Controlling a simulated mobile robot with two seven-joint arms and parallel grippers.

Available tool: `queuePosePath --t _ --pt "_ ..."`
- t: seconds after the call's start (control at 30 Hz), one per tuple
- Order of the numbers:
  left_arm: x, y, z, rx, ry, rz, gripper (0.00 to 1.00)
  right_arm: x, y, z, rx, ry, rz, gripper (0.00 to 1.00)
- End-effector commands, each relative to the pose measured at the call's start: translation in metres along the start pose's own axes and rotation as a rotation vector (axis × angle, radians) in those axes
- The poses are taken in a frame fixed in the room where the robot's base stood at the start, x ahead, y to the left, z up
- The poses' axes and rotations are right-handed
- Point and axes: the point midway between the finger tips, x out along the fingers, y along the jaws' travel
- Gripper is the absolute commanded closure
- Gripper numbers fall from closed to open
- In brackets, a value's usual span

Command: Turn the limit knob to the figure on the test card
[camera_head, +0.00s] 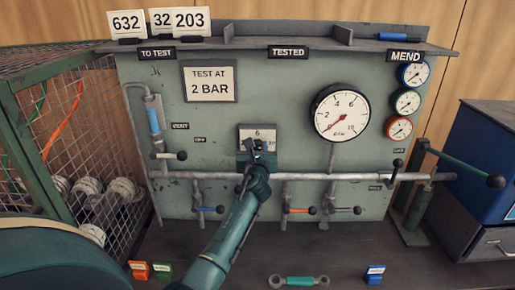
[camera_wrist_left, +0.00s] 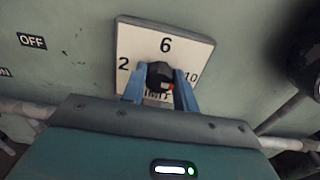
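The limit knob (camera_wrist_left: 160,73) is a small black knob with an orange mark, on a pale plate (camera_wrist_left: 190,47) marked 2, 6 and 10. The orange mark sits at the knob's lower right, towards the 10 side. My left gripper (camera_wrist_left: 160,80) has its blue fingers on either side of the knob, seemingly against it. In the head view my left gripper (camera_head: 257,150) covers the knob and the plate's lower part. The test card (camera_head: 209,81) reads "TEST AT 2 BAR". My right gripper is not in view.
A large gauge (camera_head: 340,112) is right of the plate, its needle pointing lower left. A horizontal pipe (camera_head: 330,177) with levers runs below. A wire cage (camera_head: 90,140) stands left and a blue box (camera_head: 488,150) right. A green-handled wrench (camera_head: 299,281) lies on the bench.

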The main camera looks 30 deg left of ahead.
Motion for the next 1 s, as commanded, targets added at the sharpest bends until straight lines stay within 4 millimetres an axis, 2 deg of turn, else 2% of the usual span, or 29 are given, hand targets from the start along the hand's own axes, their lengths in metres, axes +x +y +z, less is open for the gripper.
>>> queuePosePath --t 0.03,0.27,0.67,1.0 --pt "-0.0001 0.0001 -0.0001 0.000 0.000 0.000 0.76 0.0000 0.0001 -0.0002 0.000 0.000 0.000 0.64" --pt "-0.0001 0.0001 -0.0001 0.000 0.000 0.000 0.93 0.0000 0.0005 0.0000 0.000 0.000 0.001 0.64" --pt "-0.0001 0.0006 -0.0004 -0.088 -0.001 0.000 0.93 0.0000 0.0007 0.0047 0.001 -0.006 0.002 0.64" --pt "0.0000 0.0018 -0.0014 -0.364 -0.001 0.001 0.93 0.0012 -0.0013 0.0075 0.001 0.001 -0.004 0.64"
